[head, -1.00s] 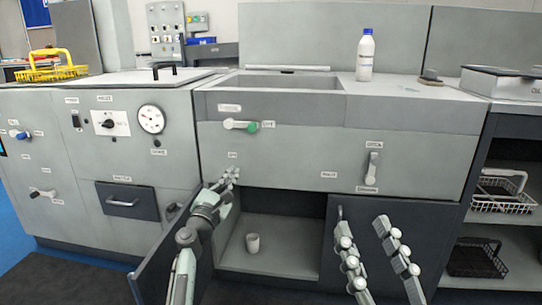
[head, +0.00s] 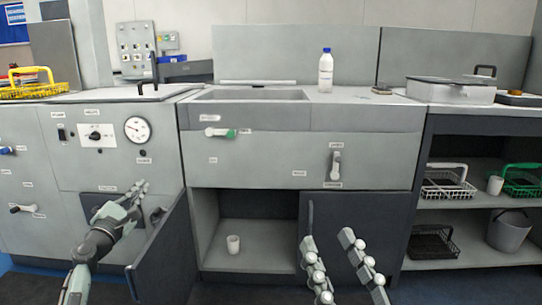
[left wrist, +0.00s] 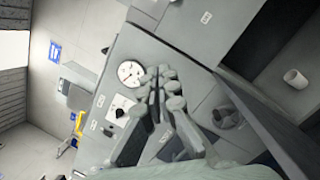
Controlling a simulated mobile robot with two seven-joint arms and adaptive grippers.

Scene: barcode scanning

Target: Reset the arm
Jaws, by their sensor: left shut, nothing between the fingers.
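My left gripper (head: 137,190) is shut and empty, in front of the grey cabinet front below the dial gauge. It also shows in the left wrist view (left wrist: 158,75), with its fingers together and the gauge beside them. My left arm comes in from the lower left. The open dark cabinet door (head: 160,250) stands to the right of this arm. Two jointed parts with pale knobs rise at the lower right of the head view.
A white cup (head: 233,244) stands in the open compartment and shows in the left wrist view (left wrist: 295,78). A white bottle (head: 326,70) stands on the counter. The shelves at right hold a white basket (head: 448,183), a green basket (head: 522,182) and a grey bucket (head: 508,232).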

